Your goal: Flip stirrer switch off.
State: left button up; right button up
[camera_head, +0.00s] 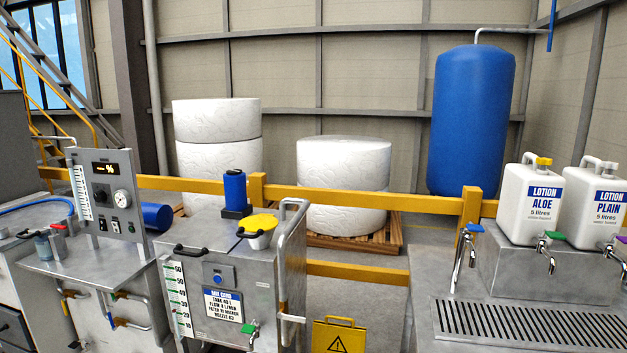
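A steel tank (184,262) stands at the lower centre, with a blue motor-like unit (234,188) on its lid. Left of the tank, an upright grey control panel (110,193) carries a % display, a black knob, a round gauge and two small switches (121,227). I cannot tell which control is the stirrer switch, or its position; the markings are too small to read. Neither of my grippers is in view.
A yellow rail (330,198) runs behind the equipment. Lotion containers (531,205) and taps stand above a drip grate (530,323) at right.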

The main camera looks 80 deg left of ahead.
aim_at(115, 225)
jog(key=u, duration=3.95)
jog(key=i+j, duration=0.2)
jog(key=i, duration=0.55)
jog(key=i+j+u, duration=0.1)
jog(key=i, duration=0.65)
jog(key=i+j+u, duration=0.1)
jog(key=i+j, duration=0.15)
jog(key=i, duration=0.5)
